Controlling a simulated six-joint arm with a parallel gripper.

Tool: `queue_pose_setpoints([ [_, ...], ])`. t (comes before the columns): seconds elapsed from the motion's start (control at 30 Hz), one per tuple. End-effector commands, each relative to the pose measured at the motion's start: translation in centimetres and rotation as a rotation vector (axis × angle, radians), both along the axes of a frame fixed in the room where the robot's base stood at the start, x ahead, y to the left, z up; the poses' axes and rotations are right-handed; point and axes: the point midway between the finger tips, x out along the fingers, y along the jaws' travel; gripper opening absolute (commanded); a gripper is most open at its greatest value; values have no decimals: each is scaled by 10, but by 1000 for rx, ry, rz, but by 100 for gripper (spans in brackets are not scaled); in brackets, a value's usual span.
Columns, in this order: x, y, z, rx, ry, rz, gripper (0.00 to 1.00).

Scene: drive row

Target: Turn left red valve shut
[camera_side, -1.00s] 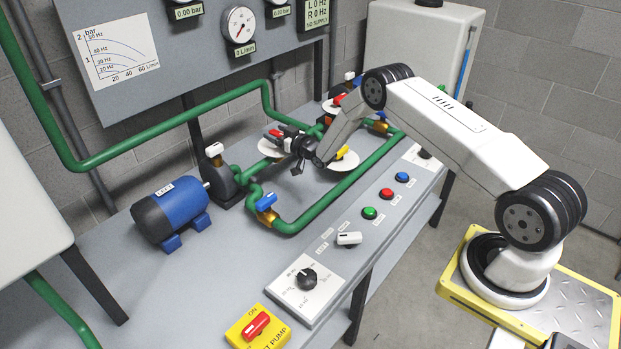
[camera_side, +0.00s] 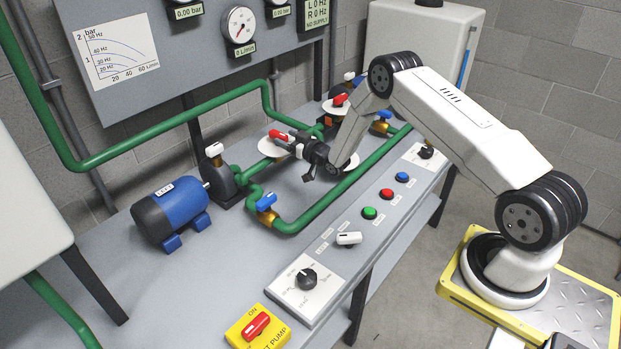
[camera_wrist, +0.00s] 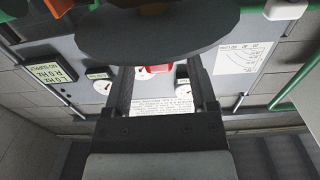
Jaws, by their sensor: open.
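The left red valve handle (camera_side: 279,135) sits over a pale round disc (camera_side: 272,149) on the green pipework, left of my gripper in the side view. My gripper (camera_side: 309,170) is open, a little to the right of and in front of that handle. I see nothing held in it. In the wrist view, part of a red handle (camera_wrist: 155,71) shows between the fingers (camera_wrist: 162,85), below a dark disc edge (camera_wrist: 155,45). I cannot tell whether the fingers touch it.
Another red handle (camera_side: 340,99) stands further back. A blue-handled valve (camera_side: 267,202) and a blue motor (camera_side: 172,211) are at left. Green pipe (camera_side: 305,217) runs in front of the valves. Buttons (camera_side: 369,213) and a knob (camera_side: 306,278) line the bench front.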

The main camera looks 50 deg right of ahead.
Motion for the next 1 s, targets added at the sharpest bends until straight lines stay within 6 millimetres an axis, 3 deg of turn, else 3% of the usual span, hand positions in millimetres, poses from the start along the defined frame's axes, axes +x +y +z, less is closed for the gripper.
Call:
queue_pose_setpoints([
  [0.4, -32, 0, 0, 0, 0, -1, 74],
  [1.0, -33, 3, 5, -2, 20, -2, 74],
])
